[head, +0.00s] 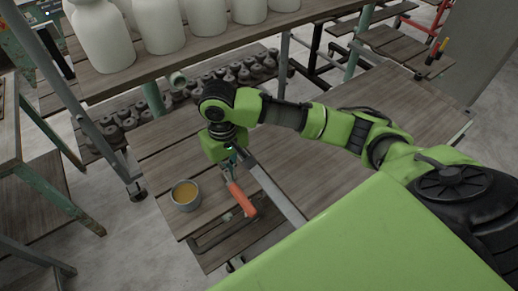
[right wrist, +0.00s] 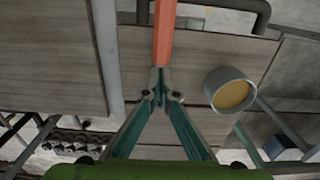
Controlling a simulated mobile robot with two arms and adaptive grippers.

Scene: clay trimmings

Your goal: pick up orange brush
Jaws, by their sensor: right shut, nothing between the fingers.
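The orange brush (head: 241,198) lies on the wooden slatted top near its front edge, its orange length pointing toward me. In the right wrist view the orange brush (right wrist: 164,35) runs up from just beyond my fingertips. My right gripper (head: 230,166) points down at the brush's far end. In the right wrist view my right gripper (right wrist: 160,92) has its fingertips together, with nothing held between them. The tips overlap the brush's near end in that view, so I cannot tell whether they touch it. My left gripper is not in view.
A grey bowl (head: 186,204) of yellow-brown liquid stands left of the brush. A grey metal bar (head: 272,187) slants close by on the right. A dark handle (head: 207,246) runs along the front edge. White vases (head: 160,25) stand on the shelf behind. The slatted top is clear further right.

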